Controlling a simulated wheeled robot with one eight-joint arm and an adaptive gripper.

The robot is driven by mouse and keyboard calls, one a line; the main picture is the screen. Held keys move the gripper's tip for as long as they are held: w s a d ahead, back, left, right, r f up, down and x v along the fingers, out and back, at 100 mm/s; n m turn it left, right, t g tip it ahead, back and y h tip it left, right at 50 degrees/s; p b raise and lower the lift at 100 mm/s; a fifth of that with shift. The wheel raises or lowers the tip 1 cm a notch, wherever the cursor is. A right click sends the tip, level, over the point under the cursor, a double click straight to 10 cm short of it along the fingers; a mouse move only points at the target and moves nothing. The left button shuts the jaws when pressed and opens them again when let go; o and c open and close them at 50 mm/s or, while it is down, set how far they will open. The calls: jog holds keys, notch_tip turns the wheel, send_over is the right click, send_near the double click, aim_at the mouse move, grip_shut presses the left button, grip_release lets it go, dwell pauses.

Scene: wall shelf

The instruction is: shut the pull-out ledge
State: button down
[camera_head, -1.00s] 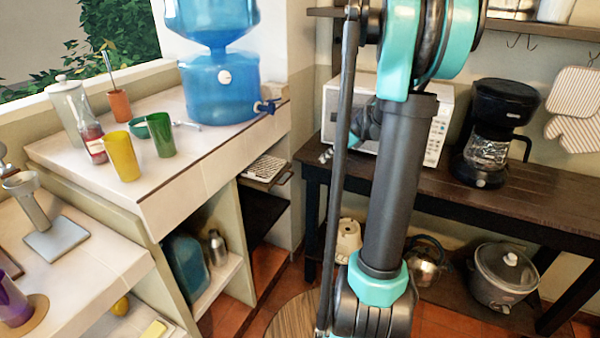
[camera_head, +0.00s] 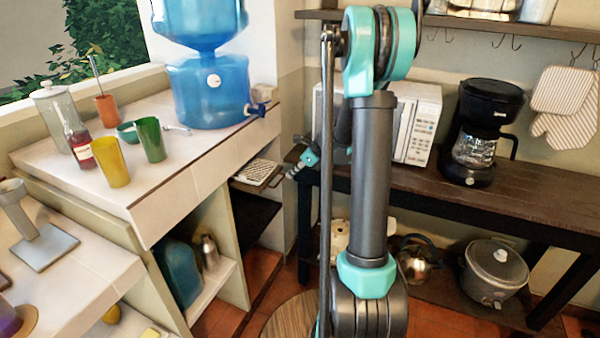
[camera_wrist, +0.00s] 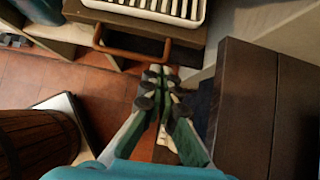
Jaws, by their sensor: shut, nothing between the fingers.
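The pull-out ledge (camera_head: 254,187) sticks out from the side cabinet under the white counter, with a white slatted rack (camera_head: 259,172) on it. In the wrist view the ledge (camera_wrist: 186,47) is at the top, with a brown bar handle (camera_wrist: 130,54) on its front. My gripper (camera_head: 294,173) is just right of the ledge front in the head view. In the wrist view its closed fingertips (camera_wrist: 160,72) are just below the right end of the handle. They hold nothing. I cannot tell whether they touch the ledge.
A dark wooden table (camera_head: 440,190) with a microwave and coffee maker stands to the right; its top (camera_wrist: 245,110) is close beside my gripper. A wooden barrel (camera_wrist: 38,142) stands lower left in the wrist view. Red tiled floor (camera_wrist: 90,82) lies open between.

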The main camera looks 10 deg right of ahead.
aim_at(270, 166)
jog(key=shift+w+a, duration=0.1)
jog(key=shift+a, duration=0.1)
jog(key=w+a, duration=0.3)
jog(key=a, duration=0.2)
jog(key=w+a, duration=0.2)
jog(key=shift+w+a, duration=0.35)
jog(key=shift+a, duration=0.05)
jog(key=shift+d, duration=0.1)
